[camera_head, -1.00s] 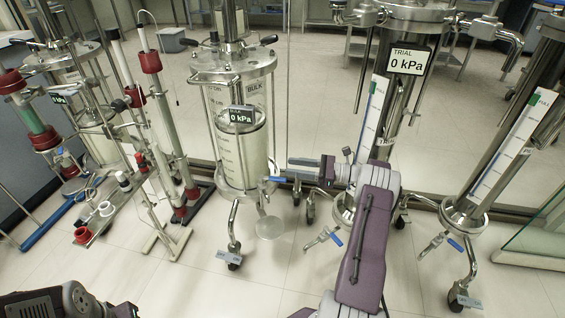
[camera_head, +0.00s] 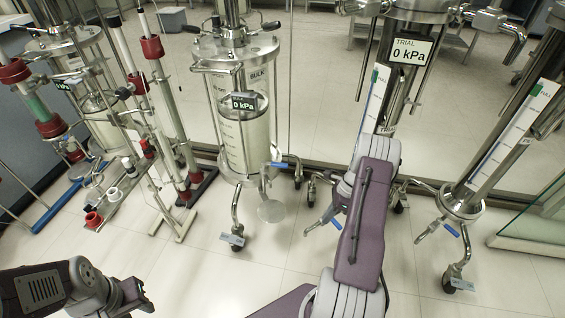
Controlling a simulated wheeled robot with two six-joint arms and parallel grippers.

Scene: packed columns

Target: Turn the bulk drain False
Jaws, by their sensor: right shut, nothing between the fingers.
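The bulk vessel (camera_head: 240,135) is a clear column with steel ends, a BULK label and a display reading 0 kPa. Its drain valve sits under the base, with a blue lever (camera_head: 280,165) pointing right, about level. My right gripper (camera_head: 343,187) is right of the lever, apart from it, mostly hidden by my purple arm; it is shut and empty. My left gripper (camera_head: 135,297) is low at the left edge, far from the valve; its fingers do not show clearly.
The trial column (camera_head: 405,60), also at 0 kPa, stands right of the bulk vessel. Another column (camera_head: 465,200) with a blue-handled drain is farther right. A rack of red-capped tubes (camera_head: 150,100) stands left. The floor in front is clear.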

